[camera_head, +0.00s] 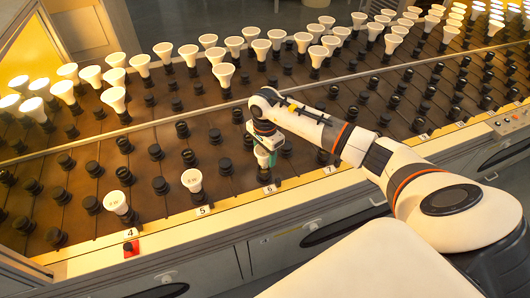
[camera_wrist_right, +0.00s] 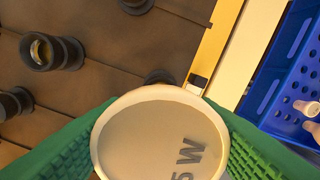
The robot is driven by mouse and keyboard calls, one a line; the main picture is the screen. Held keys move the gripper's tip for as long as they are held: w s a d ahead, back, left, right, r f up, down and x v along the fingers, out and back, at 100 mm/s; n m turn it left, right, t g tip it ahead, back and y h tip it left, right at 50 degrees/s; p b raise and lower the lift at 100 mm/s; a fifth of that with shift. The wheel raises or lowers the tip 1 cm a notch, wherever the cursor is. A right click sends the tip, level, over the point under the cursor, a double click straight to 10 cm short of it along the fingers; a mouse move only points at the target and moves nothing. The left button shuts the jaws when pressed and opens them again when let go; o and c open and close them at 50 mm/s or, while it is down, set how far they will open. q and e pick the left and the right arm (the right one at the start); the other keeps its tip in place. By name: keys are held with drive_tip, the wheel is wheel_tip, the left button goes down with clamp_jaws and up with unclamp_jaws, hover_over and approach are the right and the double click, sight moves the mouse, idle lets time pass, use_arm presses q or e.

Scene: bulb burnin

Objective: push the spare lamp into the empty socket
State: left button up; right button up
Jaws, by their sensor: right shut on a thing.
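My right gripper (camera_head: 268,158) is over the front edge of the socket board, near the plate marked 6. In the right wrist view its green ridged fingers are shut on the spare lamp (camera_wrist_right: 160,140), seen by its round white face with part of a watt marking. An empty socket (camera_wrist_right: 50,52) with a metal ring inside shows at upper left in the wrist view. Another dark socket (camera_wrist_right: 159,76) is partly hidden behind the lamp's rim; I cannot tell if they touch. My left gripper is not in view.
Two white lamps (camera_head: 117,202) (camera_head: 192,180) stand in sockets near plates 4 and 5. Rows of lamps, some lit at far left, fill the back. A yellow front rail (camera_wrist_right: 215,45) borders a blue perforated crate (camera_wrist_right: 290,75) holding lamps.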

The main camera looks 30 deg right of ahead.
drive_tip(key=shift+f+b, duration=1.15)
drive_tip(key=shift+f, duration=0.2)
drive_tip(key=o, duration=1.1)
drive_tip(key=shift+c, duration=0.2)
drive_tip(key=shift+r, duration=0.1)
wheel_tip(320, 180, up, 12)
drive_tip(key=shift+f+b, duration=0.1)
drive_tip(key=shift+b, duration=0.8)
